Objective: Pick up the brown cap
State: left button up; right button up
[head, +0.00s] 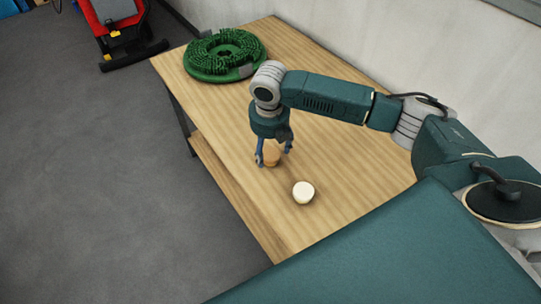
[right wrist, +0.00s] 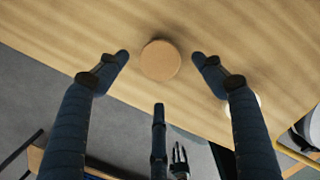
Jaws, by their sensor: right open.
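The brown cap (head: 271,157) is a small round disc on the wooden table, near its left edge in the head view. It shows fully in the right wrist view (right wrist: 160,61), near the top middle. My right gripper (head: 274,153) points down over the cap, with its fingers apart. In the right wrist view one finger is on each side of the cap, with a gap between each fingertip and the cap. The gripper is open and holds nothing. In the head view the fingers partly hide the cap.
A cream-white round cap (head: 303,191) stands close by on the table (head: 345,170). A green scrubber brush disc (head: 224,55) lies at the table's far end. A wall runs along the right side. A red machine (head: 118,30) stands on the grey floor beyond.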

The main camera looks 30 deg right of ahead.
aim_at(271, 154)
jog(key=f, duration=0.3)
jog(key=w+d+f+p, duration=0.1)
jog(key=f, duration=0.1)
jog(key=shift+f, duration=0.2)
jog(key=c, duration=0.8)
jog(key=shift+c, duration=1.1)
pick_arm(q)
jog(key=shift+w+d+r, duration=0.3)
jog(key=shift+w, duration=0.35)
jog(key=shift+w+d+r, duration=0.25)
jog(key=shift+w+r, duration=0.05)
jog(key=shift+w, duration=0.3)
